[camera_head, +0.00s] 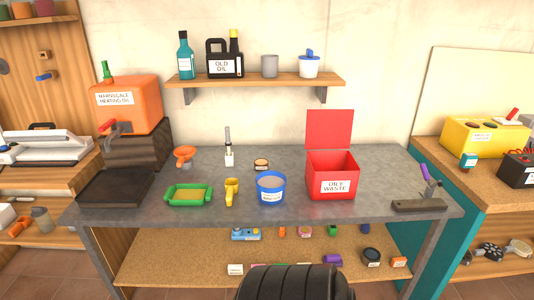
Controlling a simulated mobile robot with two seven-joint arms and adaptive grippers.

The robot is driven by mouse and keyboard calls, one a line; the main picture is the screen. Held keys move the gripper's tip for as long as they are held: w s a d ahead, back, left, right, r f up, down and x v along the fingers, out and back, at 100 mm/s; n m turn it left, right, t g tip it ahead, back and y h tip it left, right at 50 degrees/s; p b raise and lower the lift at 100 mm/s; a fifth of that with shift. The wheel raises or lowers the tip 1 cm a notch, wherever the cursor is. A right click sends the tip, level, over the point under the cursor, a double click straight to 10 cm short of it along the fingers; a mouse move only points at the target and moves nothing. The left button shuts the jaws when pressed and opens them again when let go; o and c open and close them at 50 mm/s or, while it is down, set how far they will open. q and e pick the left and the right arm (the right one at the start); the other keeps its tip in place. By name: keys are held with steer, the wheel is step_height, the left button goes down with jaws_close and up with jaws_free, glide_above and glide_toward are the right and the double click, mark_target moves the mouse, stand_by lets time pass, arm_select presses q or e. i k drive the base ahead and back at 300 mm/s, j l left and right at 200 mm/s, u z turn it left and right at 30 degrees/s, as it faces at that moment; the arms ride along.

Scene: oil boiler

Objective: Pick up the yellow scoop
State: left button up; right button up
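The yellow scoop (232,192) stands on the grey metal workbench (330,209) near its front edge. It is between a green tray (188,195) on its left and a blue tub (271,188) with brown contents on its right. It looks apart from both and nothing covers it. Neither of my grippers is in view.
An orange heating oil tank (128,105) stands at the bench's left, with a dark tray (115,187) below it. A red oily waste bin (332,174), lid up, stands right of the tub. A shelf (260,80) with bottles hangs above. Bench space right of the bin is mostly clear.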

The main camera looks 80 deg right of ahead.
mark_target(231, 193)
steer(key=z, duration=2.25)
steer(key=i+j, duration=0.05)
